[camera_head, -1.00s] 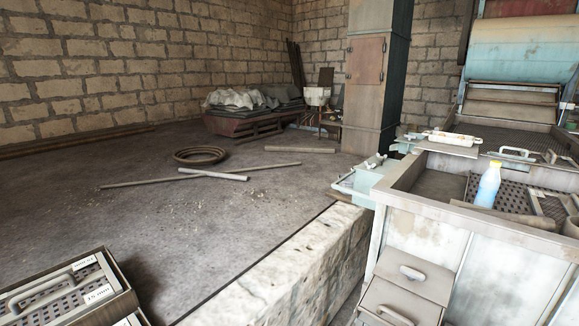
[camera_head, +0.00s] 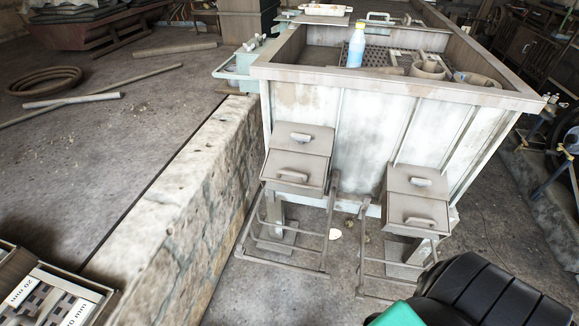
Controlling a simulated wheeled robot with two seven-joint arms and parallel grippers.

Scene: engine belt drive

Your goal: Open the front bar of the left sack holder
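The left sack holder (camera_head: 328,232) is a thin metal frame below the left chute (camera_head: 297,158) on the front of a large worn metal machine. Its front bar (camera_head: 280,264) runs across the near lower end of the frame, close to the floor. I cannot tell from here whether the bar is latched. A similar right sack holder (camera_head: 362,250) hangs below the right chute (camera_head: 417,199). Neither of my grippers shows in the view.
The machine's front panel (camera_head: 365,125) stands behind the holders. A low stone ledge (camera_head: 185,200) runs along their left. A black ribbed shape with a green part fills the lower right; I cannot tell what it is. Sieve trays (camera_head: 45,290) lie lower left. Some floor before the holders is clear.

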